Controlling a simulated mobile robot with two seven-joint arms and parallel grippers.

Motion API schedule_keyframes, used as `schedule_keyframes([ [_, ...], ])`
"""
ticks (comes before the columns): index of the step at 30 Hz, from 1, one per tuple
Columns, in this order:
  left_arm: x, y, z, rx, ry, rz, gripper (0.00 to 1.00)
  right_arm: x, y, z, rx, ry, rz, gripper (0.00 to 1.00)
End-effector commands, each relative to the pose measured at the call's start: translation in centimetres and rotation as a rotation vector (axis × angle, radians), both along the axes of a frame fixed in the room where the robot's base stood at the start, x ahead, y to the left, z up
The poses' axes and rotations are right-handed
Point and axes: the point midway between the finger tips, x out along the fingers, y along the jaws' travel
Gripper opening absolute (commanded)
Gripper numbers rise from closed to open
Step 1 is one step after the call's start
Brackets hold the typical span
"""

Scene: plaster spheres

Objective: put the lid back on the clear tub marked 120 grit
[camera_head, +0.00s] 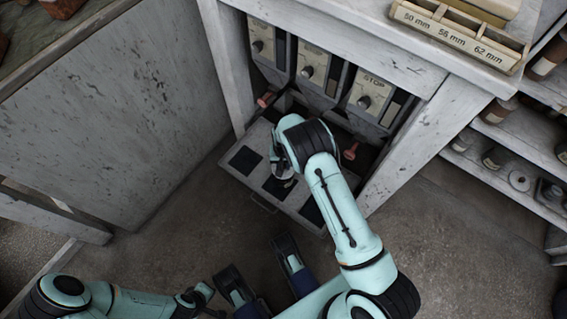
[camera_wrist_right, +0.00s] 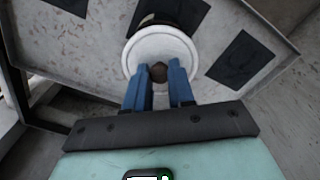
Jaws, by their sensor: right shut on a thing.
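My right gripper (camera_wrist_right: 159,72) is shut on the brown knob of a round white lid (camera_wrist_right: 132,55), seen from above in the right wrist view. A small part of the white lid (camera_head: 284,171) shows beside the gripper in the head view, over the grey tray. A dark round shape (camera_wrist_right: 160,19) shows at the lid's far edge. I cannot tell whether it is the tub. No tub marked 120 grit can be made out.
The grey tray (camera_head: 262,142) has several dark square pads. Levered panels (camera_head: 371,92), one reading STOP, stand behind it, with pale posts on both sides. A size-marked rack (camera_head: 458,38) is above. Shelves (camera_head: 515,139) with jars are at right. The floor is clear.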

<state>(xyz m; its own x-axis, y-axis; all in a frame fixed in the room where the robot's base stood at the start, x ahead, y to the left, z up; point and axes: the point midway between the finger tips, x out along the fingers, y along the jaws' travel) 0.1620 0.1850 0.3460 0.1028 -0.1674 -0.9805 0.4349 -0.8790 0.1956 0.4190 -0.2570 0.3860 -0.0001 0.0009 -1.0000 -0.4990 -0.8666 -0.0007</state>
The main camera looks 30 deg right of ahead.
Motion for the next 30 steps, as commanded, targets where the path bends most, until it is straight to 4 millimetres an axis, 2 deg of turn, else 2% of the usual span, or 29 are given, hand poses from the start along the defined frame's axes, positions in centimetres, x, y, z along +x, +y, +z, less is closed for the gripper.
schedule_keyframes([
  [29, 0.03, 0.00, -0.27, 0.000, 0.001, 0.000, 0.00, 0.00, -0.01, -0.19, 0.000, 0.000, -0.001, 0.00],
  [30, 0.03, 0.00, -0.27, 0.000, 0.001, 0.000, 0.00, 0.00, -0.01, -0.19, 0.000, 0.000, -0.001, 0.36],
])
